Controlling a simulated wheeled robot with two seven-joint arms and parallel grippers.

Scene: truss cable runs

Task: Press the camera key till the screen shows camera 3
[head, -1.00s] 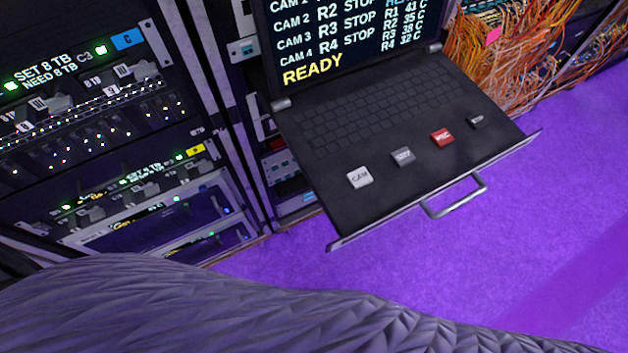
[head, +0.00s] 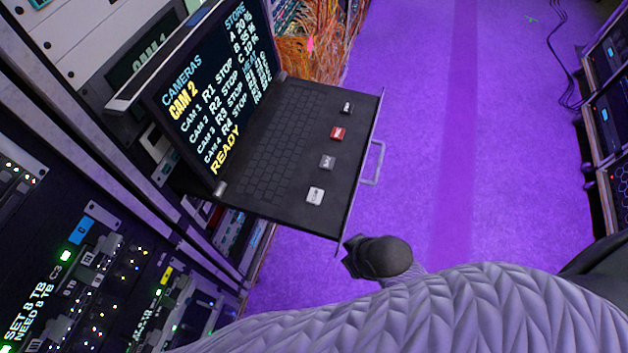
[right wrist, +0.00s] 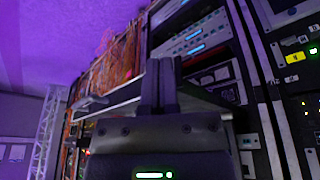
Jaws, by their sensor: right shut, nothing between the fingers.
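The console screen (head: 215,85) is lit and shows CAM 2 in yellow under CAMERAS, with READY at the bottom. The white camera key (head: 315,195) is the nearest key on the black keyboard tray (head: 290,205), at its front left, and is uncovered. The dark end of my right arm (head: 378,257) is just off the tray's near corner, apart from the camera key. In the right wrist view my right gripper (right wrist: 160,75) has its two fingers together with nothing between them; part of the tray shows behind them. My left gripper is not in view.
A grey key (head: 327,162), a red key (head: 338,133) and a small dark key (head: 347,107) follow beyond the camera key. The tray has a metal handle (head: 373,163). Server racks (head: 75,265) stand at left. The purple floor (head: 500,150) is open at right.

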